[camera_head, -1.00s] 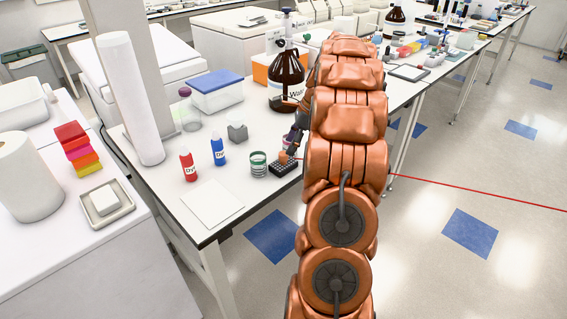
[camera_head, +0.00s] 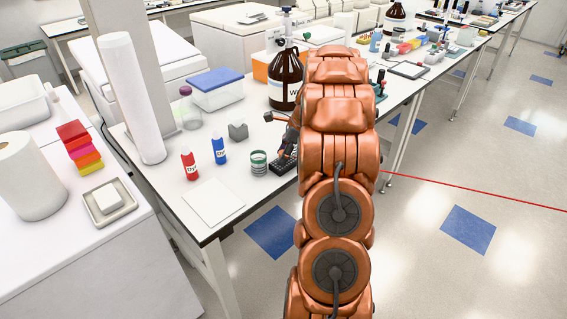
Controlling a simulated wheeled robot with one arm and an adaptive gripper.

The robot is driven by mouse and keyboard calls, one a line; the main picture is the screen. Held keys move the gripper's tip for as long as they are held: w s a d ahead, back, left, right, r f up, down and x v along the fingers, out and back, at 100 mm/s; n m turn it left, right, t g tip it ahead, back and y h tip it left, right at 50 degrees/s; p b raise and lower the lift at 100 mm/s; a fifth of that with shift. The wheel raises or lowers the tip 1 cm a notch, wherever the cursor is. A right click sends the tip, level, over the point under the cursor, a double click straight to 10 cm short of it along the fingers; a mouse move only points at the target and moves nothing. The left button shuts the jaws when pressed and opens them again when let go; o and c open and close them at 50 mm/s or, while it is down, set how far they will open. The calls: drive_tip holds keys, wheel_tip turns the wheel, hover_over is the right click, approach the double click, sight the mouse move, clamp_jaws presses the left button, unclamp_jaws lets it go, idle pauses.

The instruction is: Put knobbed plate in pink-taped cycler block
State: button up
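A small black plate with a grid of holes (camera_head: 281,166) lies near the front edge of the white bench, just right of a green-and-white roll. Its knob, orange-brown in the earlier view, is now hidden. My gripper (camera_head: 287,154) is at the plate, low over its right part, and mostly hidden by my orange arm. I cannot tell whether its fingers are around the knob or apart from it. No pink-taped cycler block can be made out; my arm covers part of the bench.
Near the plate stand the green-and-white roll (camera_head: 258,163), a blue bottle (camera_head: 218,149), a red bottle (camera_head: 190,165) and a grey block (camera_head: 238,131). A large brown bottle (camera_head: 285,80) stands behind. A white sheet (camera_head: 212,202) lies at front left.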

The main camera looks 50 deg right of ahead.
sight(280, 152)
clamp_jaws()
drive_tip(key=shift+r, duration=0.15)
drive_tip(key=shift+r+b, duration=0.7)
drive_tip(key=shift+r, duration=0.95)
drive_tip(key=s+a+r+b, duration=0.1)
drive_tip(key=s+a+b, duration=0.2)
drive_tip(key=s+a, duration=0.6)
drive_tip(key=shift+s+a+r+b, duration=0.2)
drive_tip(key=shift+s+a+b, duration=0.2)
drive_tip(key=shift+s, duration=1.45)
